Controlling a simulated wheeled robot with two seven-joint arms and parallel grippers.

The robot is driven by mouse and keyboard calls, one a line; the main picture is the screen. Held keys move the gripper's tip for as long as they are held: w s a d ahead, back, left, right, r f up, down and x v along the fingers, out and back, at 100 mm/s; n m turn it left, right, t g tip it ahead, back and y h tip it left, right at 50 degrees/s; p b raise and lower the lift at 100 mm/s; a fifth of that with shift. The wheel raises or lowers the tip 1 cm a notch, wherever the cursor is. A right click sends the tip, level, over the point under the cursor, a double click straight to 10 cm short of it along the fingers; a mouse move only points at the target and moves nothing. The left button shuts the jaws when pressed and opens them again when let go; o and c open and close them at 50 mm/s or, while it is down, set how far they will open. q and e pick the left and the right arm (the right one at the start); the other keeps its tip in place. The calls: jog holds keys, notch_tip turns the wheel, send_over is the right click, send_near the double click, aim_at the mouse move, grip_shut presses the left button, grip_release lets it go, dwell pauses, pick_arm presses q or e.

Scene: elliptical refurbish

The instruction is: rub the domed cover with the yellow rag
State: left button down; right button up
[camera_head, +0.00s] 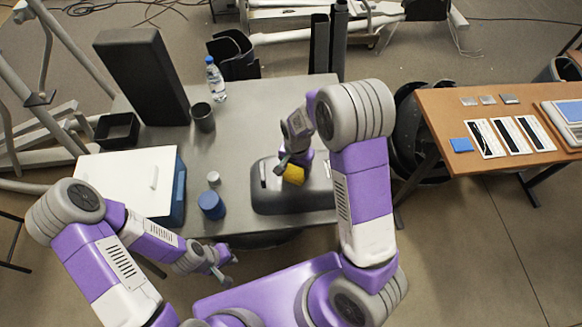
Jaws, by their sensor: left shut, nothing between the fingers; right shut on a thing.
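The domed cover (270,200) is a dark grey rounded shell lying on the grey table near its front right edge. The yellow rag (294,174) is a small yellow piece at the top of the cover. My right gripper (284,166) is shut on the rag from above and holds it at the cover; the exact contact is hard to make out. My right forearm hides part of the cover's right side. My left gripper (228,270) is shut and empty, low in front of the table's front edge, apart from the cover.
On the grey table (255,110) stand a blue jar (211,205), a small white cap (213,177), a dark cup (203,117), a water bottle (215,79), a tall black block (143,75) and a white-lidded blue box (128,180). A wooden table (480,100) is at the right.

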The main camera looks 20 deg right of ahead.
aim_at(317, 172)
jog(key=shift+s+d+f, duration=0.1)
jog(key=shift+s+d, duration=0.2)
jog(key=shift+d, duration=0.6)
jog(key=shift+s+d, duration=0.25)
jog(key=shift+d, duration=0.65)
jog(key=shift+s+d, duration=0.2)
jog(key=shift+d, duration=0.65)
jog(key=shift+s+d, duration=0.2)
jog(key=shift+d, duration=0.6)
notch_tip(317, 172, up, 6)
jog(key=p, duration=0.5)
jog(key=shift+w+a, duration=0.1)
notch_tip(317, 172, up, 3)
jog(key=p, duration=0.3)
